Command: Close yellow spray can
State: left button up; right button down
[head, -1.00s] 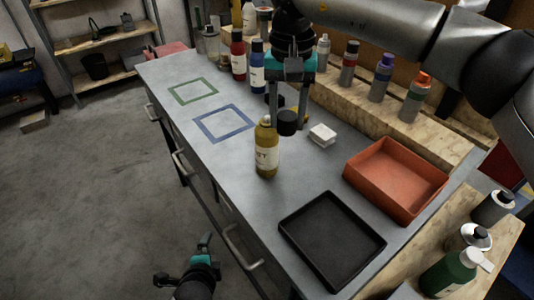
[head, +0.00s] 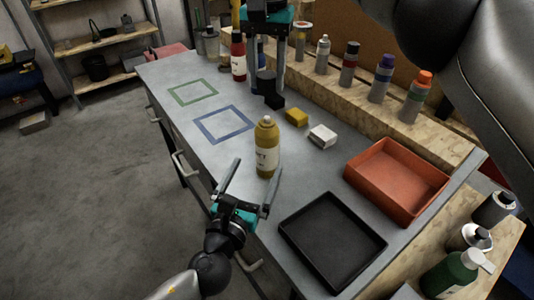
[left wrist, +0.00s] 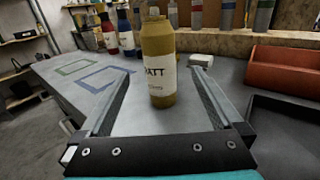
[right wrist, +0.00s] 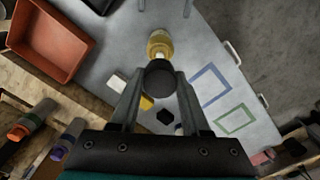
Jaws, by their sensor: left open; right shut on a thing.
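The yellow spray can (head: 267,150) stands upright on the grey workbench, its pale nozzle bare. It also shows in the left wrist view (left wrist: 158,62) and from above in the right wrist view (right wrist: 160,45). My left gripper (head: 258,168) is open, its fingers pointing at the can on either side of its lower body; I cannot tell whether they touch it. My right gripper (head: 266,88) is shut on a black cap (right wrist: 159,80), held above the bench and behind the can in the head view, apart from it.
A yellow block (head: 296,117), a white block (head: 322,136) and a small black block (head: 274,101) lie behind the can. A black tray (head: 332,282) and a red bin (head: 398,214) are at right. Blue (head: 248,133) and green (head: 212,95) outlined squares at left are empty.

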aim_at(270, 137)
pick_arm(q)
jog(key=shift+w, duration=0.1)
jog(key=x, duration=1.2)
grip_shut()
dwell(1.0)
